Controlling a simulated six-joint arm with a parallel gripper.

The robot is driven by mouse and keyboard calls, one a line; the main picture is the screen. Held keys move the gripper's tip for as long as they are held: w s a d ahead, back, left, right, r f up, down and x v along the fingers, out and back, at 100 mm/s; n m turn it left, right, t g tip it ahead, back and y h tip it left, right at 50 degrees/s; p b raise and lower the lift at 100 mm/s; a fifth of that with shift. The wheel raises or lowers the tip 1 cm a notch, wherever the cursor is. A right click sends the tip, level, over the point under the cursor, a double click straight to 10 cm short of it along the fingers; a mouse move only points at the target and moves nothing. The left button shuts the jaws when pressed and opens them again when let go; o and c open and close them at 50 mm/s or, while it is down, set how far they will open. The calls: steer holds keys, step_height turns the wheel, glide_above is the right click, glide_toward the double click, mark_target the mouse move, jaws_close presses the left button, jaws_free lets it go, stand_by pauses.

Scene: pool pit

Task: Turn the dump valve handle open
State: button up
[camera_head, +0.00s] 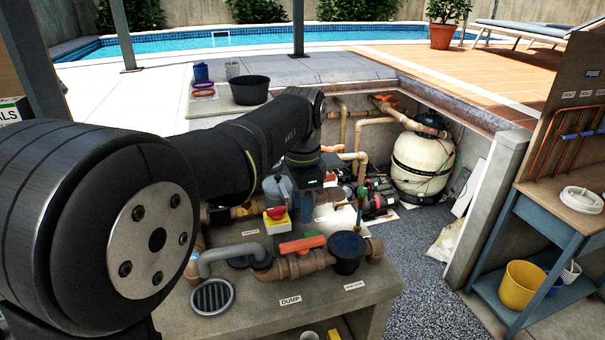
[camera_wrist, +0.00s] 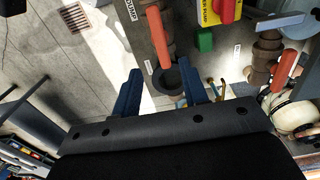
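The dump valve handle (camera_head: 302,244) is an orange-red bar on a brown pipe (camera_head: 290,266), above the DUMP label (camera_head: 290,300), in the head view. There it looks roughly in line with the pipe. In the wrist view the handle (camera_wrist: 159,38) runs down the picture, and its lower end lies between my gripper's (camera_wrist: 160,68) two blue fingertips. The fingers are wide apart, with a gap on each side of the handle. I cannot tell the depth between fingertips and handle.
A yellow switch box (camera_head: 276,217) with a red knob stands behind the handle. A black round cup (camera_head: 347,252) sits at the handle's right end, and a grey curved pipe (camera_head: 230,252) at its left.

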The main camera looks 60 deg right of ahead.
step_height(320, 180, up, 8)
glide_above(303, 241)
steer(key=shift+f, duration=0.1)
stand_by(0.6)
step_height(303, 241, down, 17)
steer(key=shift+f, duration=0.2)
stand_by(0.4)
steer(key=shift+r, duration=0.1)
steer(key=shift+m, duration=0.3)
step_height(303, 241, up, 18)
step_height(303, 241, down, 10)
steer(key=n, duration=1.4)
steer(key=shift+w+d+r, duration=0.15)
steer(key=shift+d+r, duration=0.1)
steer(key=shift+d, duration=0.1)
stand_by(1.5)
